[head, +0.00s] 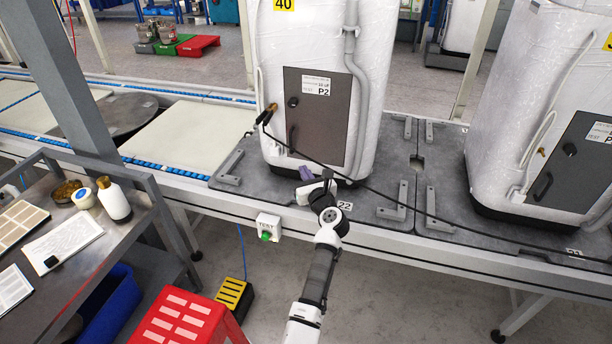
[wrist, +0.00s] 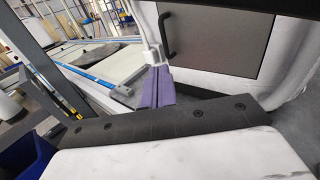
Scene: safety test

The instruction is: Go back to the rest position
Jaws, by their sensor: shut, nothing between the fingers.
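My gripper (head: 304,174) is in front of the lower part of the white wrapped unit (head: 377,50) marked 40, just below its grey panel (head: 318,122) marked P2. Its purple fingers are together with nothing seen between them; they also show in the wrist view (wrist: 157,88). The arm reaches up from the bottom of the head view, over the conveyor's front edge. The panel's dark handle (wrist: 166,36) shows above and beside the fingers in the wrist view. I cannot tell whether the fingers touch anything.
A black cable (head: 400,201) runs from the unit's brass fitting past my gripper to the right. A second wrapped unit (head: 545,70) stands right. A TEST button box (head: 268,226) is on the conveyor front. A red stool (head: 185,320) and a loaded bench (head: 105,262) stand left.

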